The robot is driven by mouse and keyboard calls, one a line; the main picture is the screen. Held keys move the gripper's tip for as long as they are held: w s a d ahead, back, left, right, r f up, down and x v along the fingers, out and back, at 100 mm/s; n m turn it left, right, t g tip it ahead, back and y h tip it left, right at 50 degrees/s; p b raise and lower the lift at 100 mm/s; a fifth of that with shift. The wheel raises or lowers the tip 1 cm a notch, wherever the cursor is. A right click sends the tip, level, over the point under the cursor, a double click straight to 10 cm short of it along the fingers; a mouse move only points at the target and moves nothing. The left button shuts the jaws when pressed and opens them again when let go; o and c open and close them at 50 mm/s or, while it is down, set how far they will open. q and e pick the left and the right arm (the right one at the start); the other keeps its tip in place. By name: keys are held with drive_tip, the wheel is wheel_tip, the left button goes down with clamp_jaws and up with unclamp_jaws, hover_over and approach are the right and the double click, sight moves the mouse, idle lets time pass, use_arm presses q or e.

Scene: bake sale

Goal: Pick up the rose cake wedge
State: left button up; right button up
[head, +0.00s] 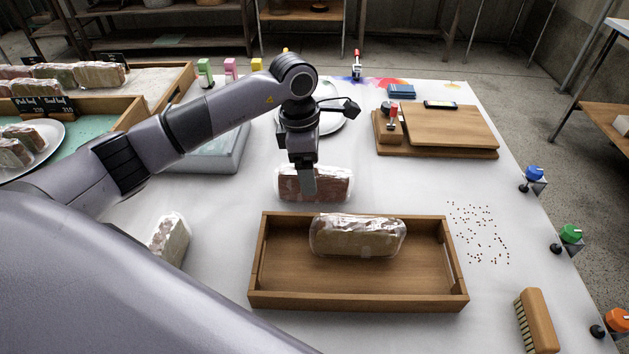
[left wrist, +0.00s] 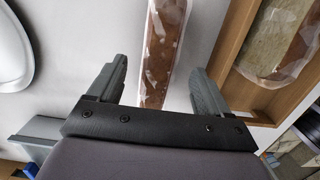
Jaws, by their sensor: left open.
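A reddish-brown loaf-like piece in clear wrap, which looks like the rose cake wedge (head: 335,185), lies on the white table just behind the wooden tray. In the left wrist view the wedge (left wrist: 163,48) runs lengthwise between my two fingers. My left gripper (head: 308,186) is open and points down over the left half of the wedge. It also shows in the left wrist view (left wrist: 160,66), with a finger on each side and gaps to the wedge; I cannot tell how far above it the fingertips are. My right gripper is not in view.
The wooden tray (head: 358,303) holds a tan wrapped piece (head: 357,236). Another wrapped piece (head: 169,240) lies at left, beside my arm. A white plate (head: 331,122) stands behind my gripper. A wooden board (head: 440,128) lies back right, and a brush (head: 537,320) lies front right.

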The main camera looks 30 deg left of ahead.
use_arm(q)
drive_tip(key=f, duration=0.4)
drive_tip(key=shift+w+d+f, duration=0.3)
drive_tip(key=shift+d+f, duration=0.05)
drive_tip(key=c, duration=0.8)
drive_tip(key=shift+o, duration=0.2)
drive_tip(key=shift+r, duration=0.15)
